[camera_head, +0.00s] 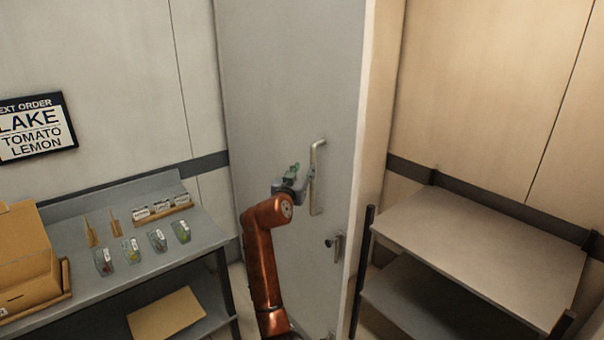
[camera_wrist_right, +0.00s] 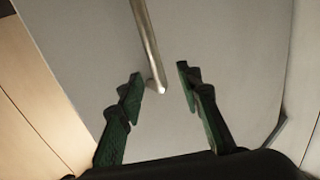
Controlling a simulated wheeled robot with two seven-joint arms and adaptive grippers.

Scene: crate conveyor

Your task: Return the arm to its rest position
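My right arm (camera_head: 262,255) is orange and reaches up in front of a grey door. Its gripper (camera_head: 293,170) is close to the left of the vertical metal door handle (camera_head: 318,178) in the head view. In the right wrist view, the green-padded fingers of the right gripper (camera_wrist_right: 160,82) are spread apart. The handle's end (camera_wrist_right: 158,80) appears between the fingertips, with gaps on both sides. I cannot tell how far beyond the fingertips it is. My left gripper is not in view.
A grey table (camera_head: 95,275) at left holds a cardboard box (camera_head: 25,260) and several small packets. A two-level shelf (camera_head: 480,250) stands at right.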

